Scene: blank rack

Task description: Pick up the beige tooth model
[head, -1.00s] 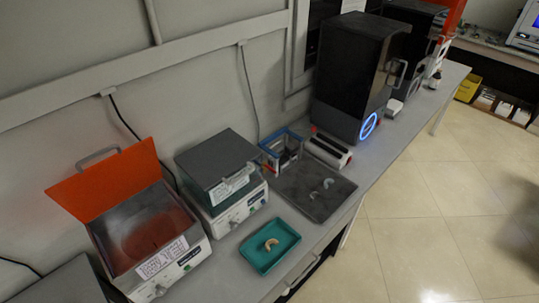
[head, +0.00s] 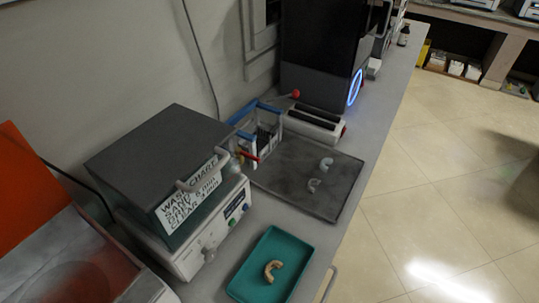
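The beige tooth model (head: 272,270) is a small curved arch. It lies in the teal tray (head: 290,243) near the front edge of the bench, at the bottom middle of the head view. Neither of my grippers shows in the head view.
A dark grey tray (head: 338,197) with two pale arch models (head: 325,163) lies behind the teal tray. A grey lidded machine (head: 160,165) stands to its left, with a blue-handled basket (head: 258,130) behind. A black machine (head: 320,60) stands farther back. Open floor (head: 440,200) lies to the right.

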